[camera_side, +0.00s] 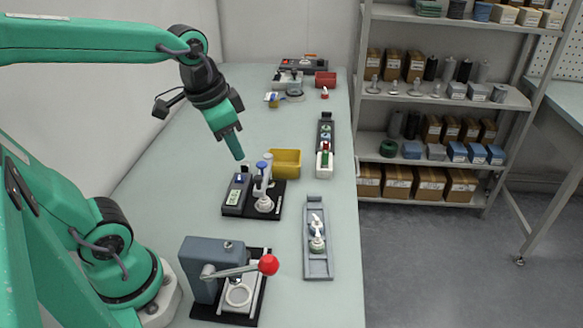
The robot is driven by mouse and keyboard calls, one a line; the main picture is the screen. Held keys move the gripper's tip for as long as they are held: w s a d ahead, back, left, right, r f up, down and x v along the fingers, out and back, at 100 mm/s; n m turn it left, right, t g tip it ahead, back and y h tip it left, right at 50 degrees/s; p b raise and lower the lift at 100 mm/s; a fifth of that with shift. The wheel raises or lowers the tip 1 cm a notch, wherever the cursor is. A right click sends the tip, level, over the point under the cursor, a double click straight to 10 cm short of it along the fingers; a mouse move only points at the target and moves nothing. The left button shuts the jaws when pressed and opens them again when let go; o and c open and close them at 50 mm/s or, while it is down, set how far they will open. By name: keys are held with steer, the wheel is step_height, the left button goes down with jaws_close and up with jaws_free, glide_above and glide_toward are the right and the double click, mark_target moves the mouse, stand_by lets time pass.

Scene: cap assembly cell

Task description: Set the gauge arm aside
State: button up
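The gauge station has a dark base (276,187) in the middle of the table, with a small display unit (237,195) on its left. Its pale gauge arm (257,187) stands above the base and carries a blue knob (261,166). A white round part (264,204) sits at the front of the base. My gripper (240,157) points down and to the right, just above and behind the left part of the station. It looks apart from the gauge arm, with nothing visible in it. Its fingers overlap in this view, so their opening is hidden.
A yellow bin (285,163) stands close behind the station. A lever press with a red ball (268,264) is in front. A grey tray (319,266) with a white-topped part lies at right front; a dark rack (325,130) stands behind. Clear table lies left of the station.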

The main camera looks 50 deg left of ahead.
mark_target(258, 177)
steer(key=shift+w+a+f+m+g, duration=0.35)
steer(key=shift+w+f+m+g, duration=0.25)
steer(key=shift+w, duration=0.5)
steer(key=shift+w+a+f+m+g, duration=0.35)
steer(key=shift+w+f+m+g, duration=0.25)
steer(key=shift+w, duration=0.45)
steer(key=shift+w+a+f+m+g, duration=0.35)
steer(key=shift+w+f+m+g, duration=0.25)
steer(key=shift+w, duration=0.5)
steer(key=shift+f, duration=3.75)
jaws_close()
